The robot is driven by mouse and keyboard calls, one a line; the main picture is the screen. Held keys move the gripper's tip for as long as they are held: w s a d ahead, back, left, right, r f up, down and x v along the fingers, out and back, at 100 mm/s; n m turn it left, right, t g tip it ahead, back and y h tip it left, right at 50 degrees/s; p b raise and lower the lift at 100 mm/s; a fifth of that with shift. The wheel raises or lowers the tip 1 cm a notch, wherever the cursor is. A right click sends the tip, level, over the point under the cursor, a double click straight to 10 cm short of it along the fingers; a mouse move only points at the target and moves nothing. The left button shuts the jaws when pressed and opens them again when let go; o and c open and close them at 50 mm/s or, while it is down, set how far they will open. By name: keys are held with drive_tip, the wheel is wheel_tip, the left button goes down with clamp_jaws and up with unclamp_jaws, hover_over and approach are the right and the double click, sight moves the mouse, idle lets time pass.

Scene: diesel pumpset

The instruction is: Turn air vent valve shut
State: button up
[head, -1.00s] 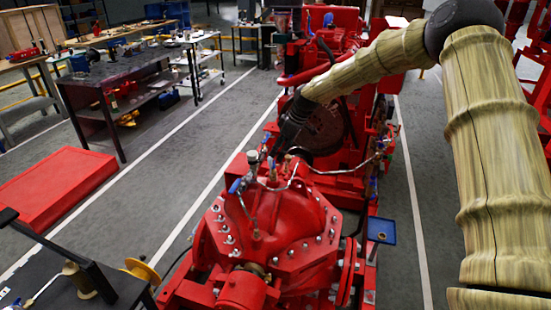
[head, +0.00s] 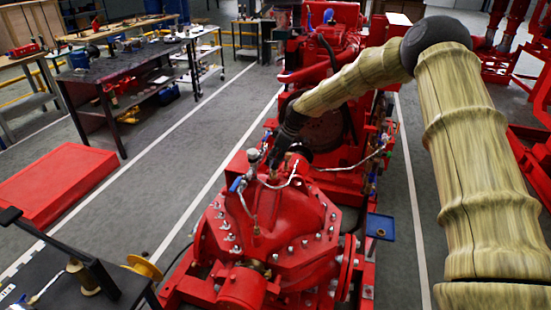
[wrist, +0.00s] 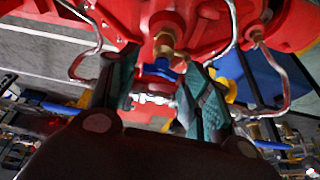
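The air vent valve shows in the wrist view as a brass body (wrist: 165,42) with a blue handle (wrist: 159,69), on top of the red pump casing (wrist: 120,15). My gripper (wrist: 160,72) is open, with one teal-padded finger on each side of the blue handle. Gaps show between the handle and both fingers, and I cannot tell whether either touches it. In the head view my gripper (head: 277,160) is dark and small, low over the pump casing (head: 270,225). The valve is hard to make out there.
Bent metal pipes (wrist: 82,62) run near both sides of my gripper. A gauge-like fitting (head: 253,156) and a blue handle (head: 237,184) stand left of it in the head view. A blue tray (head: 380,227) is at the pump's right.

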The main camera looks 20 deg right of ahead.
drive_tip(key=c, duration=0.6)
